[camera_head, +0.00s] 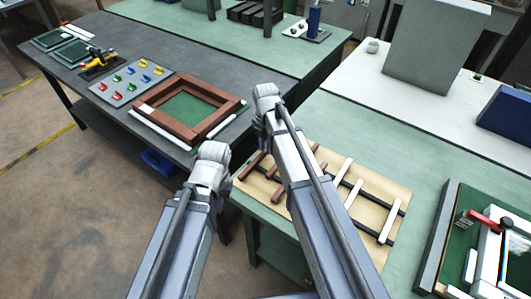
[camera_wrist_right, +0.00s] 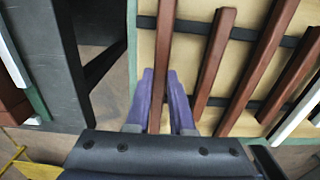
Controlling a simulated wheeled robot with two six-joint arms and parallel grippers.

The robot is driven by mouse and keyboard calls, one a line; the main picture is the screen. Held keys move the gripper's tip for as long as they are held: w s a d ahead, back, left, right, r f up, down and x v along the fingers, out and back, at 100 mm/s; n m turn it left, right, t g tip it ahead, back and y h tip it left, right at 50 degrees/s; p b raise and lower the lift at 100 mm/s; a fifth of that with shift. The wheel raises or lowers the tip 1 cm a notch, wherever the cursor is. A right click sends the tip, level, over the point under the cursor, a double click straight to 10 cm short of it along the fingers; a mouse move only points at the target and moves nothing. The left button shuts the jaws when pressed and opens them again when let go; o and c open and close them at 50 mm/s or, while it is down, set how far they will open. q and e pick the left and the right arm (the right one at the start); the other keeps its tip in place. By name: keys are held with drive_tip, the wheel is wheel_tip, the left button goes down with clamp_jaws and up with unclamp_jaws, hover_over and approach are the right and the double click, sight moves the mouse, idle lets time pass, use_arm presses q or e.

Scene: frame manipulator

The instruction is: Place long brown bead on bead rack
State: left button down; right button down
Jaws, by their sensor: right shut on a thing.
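The bead rack is a tan board (camera_head: 372,247) with two dark rails, on the green table; it also fills much of the right wrist view (camera_wrist_right: 190,60). My right gripper (camera_wrist_right: 160,82) is shut on a long brown bead (camera_wrist_right: 161,40) at the rack's left edge. The held bead crosses the upper dark rail (camera_wrist_right: 190,28); I cannot tell whether it rests on it. Several other brown beads (camera_wrist_right: 212,65) lie to its right across the rails. In the head view the right gripper is hidden by my arm. My left arm ends left of the rack; its gripper does not show.
White beads (camera_head: 391,221) lie on the right part of the rack. A brown wooden frame (camera_head: 222,121) and a tray of coloured pieces (camera_head: 133,80) sit on the dark table to the left. A green-based fixture (camera_head: 450,235) stands right of the rack. Green tabletop behind the rack is clear.

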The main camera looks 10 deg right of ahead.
sight(265, 150)
drive_tip(key=shift+f, duration=0.75)
use_arm(q)
drive_tip(key=shift+f, duration=0.6)
use_arm(e)
drive_tip(key=shift+r, duration=0.15)
drive_tip(key=c, duration=0.8)
unclamp_jaws()
use_arm(q)
drive_tip(key=shift+r, duration=0.1)
use_arm(e)
drive_tip(key=shift+r, duration=0.1)
wheel_tip(265, 150, up, 12)
drive_tip(key=p, duration=1.2)
use_arm(q)
wheel_tip(265, 150, up, 12)
use_arm(e)
drive_tip(key=s+a+m, duration=0.2)
drive_tip(key=s+m, duration=0.5)
drive_tip(key=s+a+m, duration=0.1)
drive_tip(key=s+m, duration=0.6)
drive_tip(key=m, duration=0.1)
drive_tip(key=s+a+m+h, duration=0.1)
drive_tip(key=s+a+m, duration=0.1)
drive_tip(key=s+m, duration=0.4)
drive_tip(key=shift+s+a+m, duration=0.35)
drive_tip(key=shift+s+m, duration=0.05)
drive_tip(key=shift+m, duration=0.7)
